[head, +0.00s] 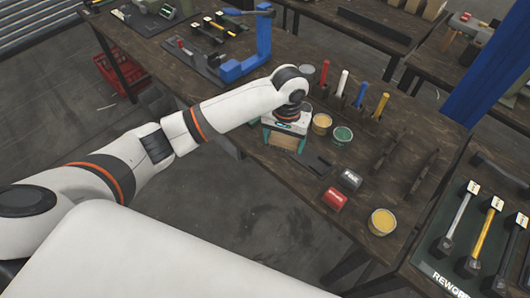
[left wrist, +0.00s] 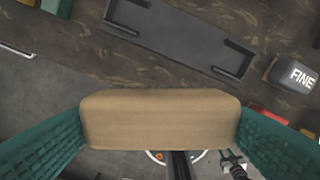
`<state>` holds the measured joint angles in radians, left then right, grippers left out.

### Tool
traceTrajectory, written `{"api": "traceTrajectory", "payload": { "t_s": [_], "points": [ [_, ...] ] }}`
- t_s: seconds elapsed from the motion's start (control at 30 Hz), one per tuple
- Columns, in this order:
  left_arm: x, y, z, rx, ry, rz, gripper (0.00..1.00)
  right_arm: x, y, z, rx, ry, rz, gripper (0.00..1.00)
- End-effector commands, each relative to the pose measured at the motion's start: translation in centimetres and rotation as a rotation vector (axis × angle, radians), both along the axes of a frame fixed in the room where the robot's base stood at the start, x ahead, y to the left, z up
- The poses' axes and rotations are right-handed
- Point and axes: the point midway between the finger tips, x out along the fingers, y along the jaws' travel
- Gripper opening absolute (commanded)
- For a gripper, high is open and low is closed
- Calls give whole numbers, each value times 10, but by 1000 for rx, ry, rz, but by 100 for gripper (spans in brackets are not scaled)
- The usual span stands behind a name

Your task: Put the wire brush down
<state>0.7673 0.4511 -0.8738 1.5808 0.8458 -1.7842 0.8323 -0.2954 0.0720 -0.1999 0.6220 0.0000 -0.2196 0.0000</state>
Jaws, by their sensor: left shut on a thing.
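The wire brush (left wrist: 160,118) shows in the left wrist view as a tan wooden block; its bristles are hidden. My left gripper (head: 283,146) is shut on it, with a teal finger pressed to each end. In the head view the gripper is at the near edge of the wooden bench (head: 255,88), and the brush is mostly hidden under the wrist. A dark grey flat holder (left wrist: 185,35) with raised corner brackets lies on the bench, ahead of the brush in the left wrist view. It also shows right of the gripper in the head view (head: 307,162). My right gripper is not in view.
A red box (head: 334,200) and a grey box (head: 350,179) stand right of the holder. Open tins (head: 343,135) and a row of coloured handles (head: 360,95) stand behind. A blue press (head: 250,50) is at the back left. A yellow tin (head: 382,222) is nearer right.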

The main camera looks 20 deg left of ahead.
Motion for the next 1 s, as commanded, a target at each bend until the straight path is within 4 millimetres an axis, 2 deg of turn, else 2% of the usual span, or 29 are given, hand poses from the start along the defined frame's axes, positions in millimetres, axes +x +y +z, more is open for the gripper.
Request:
{"api": "traceTrajectory", "payload": {
  "t_s": [0.2,0.6,1.0],
  "points": [
    [-1,0,-40,2,3,0,60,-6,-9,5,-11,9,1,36],
    [-1,0,-88,2,2,-1,60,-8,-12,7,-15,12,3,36],
    [-1,0,-94,1,1,-1,60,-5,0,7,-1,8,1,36]
  ]
}}
